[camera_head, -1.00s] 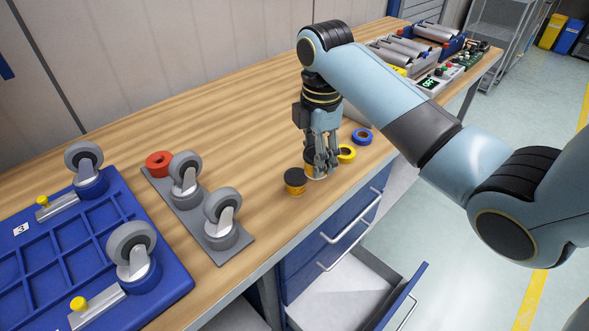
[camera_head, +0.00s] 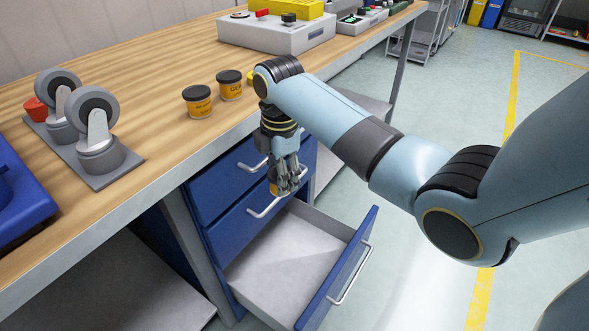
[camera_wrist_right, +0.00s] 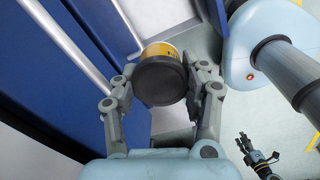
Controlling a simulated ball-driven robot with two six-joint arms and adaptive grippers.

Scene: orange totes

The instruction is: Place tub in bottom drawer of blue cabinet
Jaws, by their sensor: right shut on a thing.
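The tub (camera_wrist_right: 160,80) is small and yellow with a black lid. My right gripper (camera_wrist_right: 161,88) is shut on it, one finger on each side, in the right wrist view. In the head view my right gripper (camera_head: 287,188) hangs in front of the blue cabinet (camera_head: 228,190), and the tub (camera_head: 273,182) is partly hidden by the fingers. The gripper is above the back part of the open bottom drawer (camera_head: 285,255), which looks empty. Another gripper (camera_wrist_right: 262,157) shows open and empty low at the right in the wrist view; it appears to be my left.
Two more yellow tubs with black lids (camera_head: 197,101) (camera_head: 230,85) stand on the wooden bench (camera_head: 150,80). Upper drawers with bar handles (camera_head: 265,207) are shut, close to the gripper. Grey casters (camera_head: 98,140) stand at left. Open floor lies right.

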